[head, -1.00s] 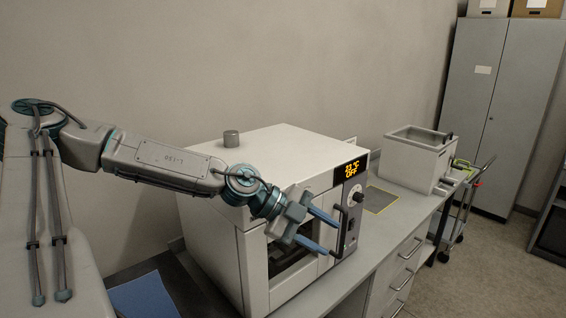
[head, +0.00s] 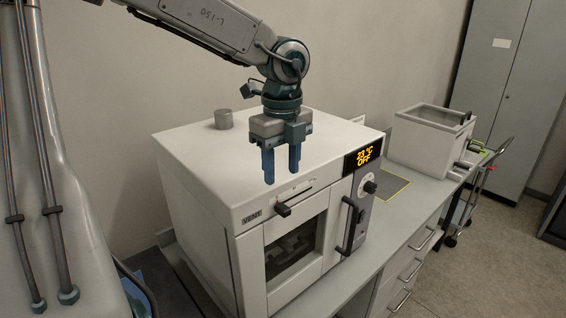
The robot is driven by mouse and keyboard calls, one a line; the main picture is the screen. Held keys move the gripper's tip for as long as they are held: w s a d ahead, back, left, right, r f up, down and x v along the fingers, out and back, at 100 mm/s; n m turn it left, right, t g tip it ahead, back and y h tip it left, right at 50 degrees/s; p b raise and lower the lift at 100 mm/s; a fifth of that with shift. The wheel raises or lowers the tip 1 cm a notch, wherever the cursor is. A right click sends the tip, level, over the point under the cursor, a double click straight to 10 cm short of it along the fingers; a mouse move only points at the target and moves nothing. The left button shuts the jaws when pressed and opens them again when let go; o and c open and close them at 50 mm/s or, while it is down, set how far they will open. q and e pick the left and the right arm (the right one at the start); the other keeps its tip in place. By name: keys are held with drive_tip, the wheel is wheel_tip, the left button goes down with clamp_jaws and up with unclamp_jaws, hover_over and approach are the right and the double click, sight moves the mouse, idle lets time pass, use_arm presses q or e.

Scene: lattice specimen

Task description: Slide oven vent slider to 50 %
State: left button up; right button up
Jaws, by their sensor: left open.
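The oven (head: 205,180) is a white box on the bench, with its door in front and an orange display reading OFF. The vent slider (head: 284,209) is a small dark knob on the front strip above the door, right of the VENT label (head: 252,217). It appears near the left end of its slot. My left gripper (head: 282,176) is open and empty, with its blue fingers pointing down. In the picture it is just above the slider, apart from it, over the oven's front top edge. My right gripper is not in view.
The dark door handle (head: 348,228) and a control knob (head: 370,187) are on the oven's right front. A round vent stub (head: 223,119) stands on its top. A grey bath (head: 432,138) stands farther right on the bench. The space before the oven front looks clear.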

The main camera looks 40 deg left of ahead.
sight(283, 207)
use_arm(q)
drive_tip(key=f, duration=0.1)
drive_tip(key=f+b, duration=0.2)
drive_tip(key=f, duration=0.1)
drive_tip(key=shift+w+a, duration=0.25)
drive_tip(key=shift+w, duration=0.05)
wheel_tip(283, 207, down, 4)
drive_tip(key=shift+d+r+p, duration=0.1)
drive_tip(key=shift+p, duration=1.05)
drive_tip(key=shift+f, duration=0.55)
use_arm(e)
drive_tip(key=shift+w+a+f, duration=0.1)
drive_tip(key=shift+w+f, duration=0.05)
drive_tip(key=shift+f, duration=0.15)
use_arm(q)
clamp_jaws()
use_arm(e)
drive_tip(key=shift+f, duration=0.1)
